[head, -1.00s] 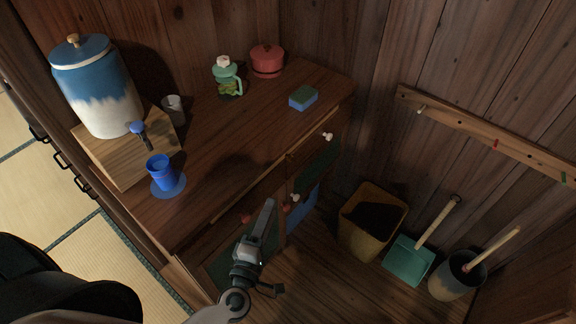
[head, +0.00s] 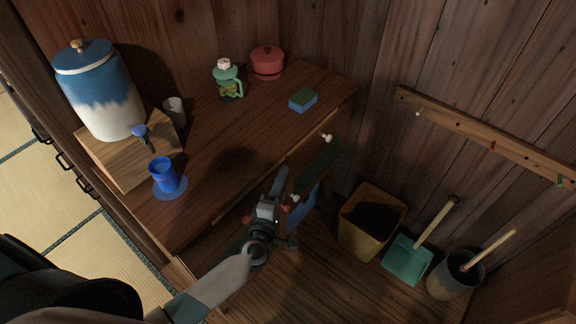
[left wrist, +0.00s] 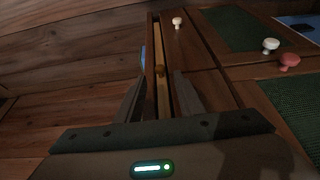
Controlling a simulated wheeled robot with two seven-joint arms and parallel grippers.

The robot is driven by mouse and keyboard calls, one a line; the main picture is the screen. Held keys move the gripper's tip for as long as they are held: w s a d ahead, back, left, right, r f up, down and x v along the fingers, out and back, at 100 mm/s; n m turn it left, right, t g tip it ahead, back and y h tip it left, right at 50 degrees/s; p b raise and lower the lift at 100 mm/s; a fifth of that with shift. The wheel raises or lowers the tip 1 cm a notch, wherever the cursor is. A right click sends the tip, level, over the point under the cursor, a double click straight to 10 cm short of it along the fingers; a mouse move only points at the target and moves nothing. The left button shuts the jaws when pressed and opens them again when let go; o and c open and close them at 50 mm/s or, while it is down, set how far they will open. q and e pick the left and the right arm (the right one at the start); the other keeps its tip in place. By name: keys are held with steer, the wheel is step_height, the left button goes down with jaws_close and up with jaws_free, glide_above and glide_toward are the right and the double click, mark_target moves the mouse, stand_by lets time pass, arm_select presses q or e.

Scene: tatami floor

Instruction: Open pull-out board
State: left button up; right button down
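The pull-out board (left wrist: 164,98) shows in the left wrist view as a narrow, pale strip in a slot along the cabinet front, with a small brown knob (left wrist: 160,71) on it. The board looks pushed in. My left gripper (left wrist: 158,88) is open, with one finger on each side of the strip and the knob ahead between them, apparently untouched. In the head view my left gripper (head: 281,180) is in front of the cabinet (head: 235,150), just below its top edge, and hides part of that front. My right gripper is not in view.
White knobs (head: 327,138) and red knobs stick out from the cabinet front near my gripper. A blue cup (head: 164,173), a large jar (head: 100,95), a teal pitcher (head: 228,80), a red pot (head: 267,62) and a sponge (head: 303,99) stand on top. A bin (head: 362,238) is on the floor right.

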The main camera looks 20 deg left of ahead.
arm_select(q)
steer(key=w, duration=0.5)
steer(key=shift+w+a, duration=0.1)
steer(key=shift+w, duration=0.15)
jaws_close()
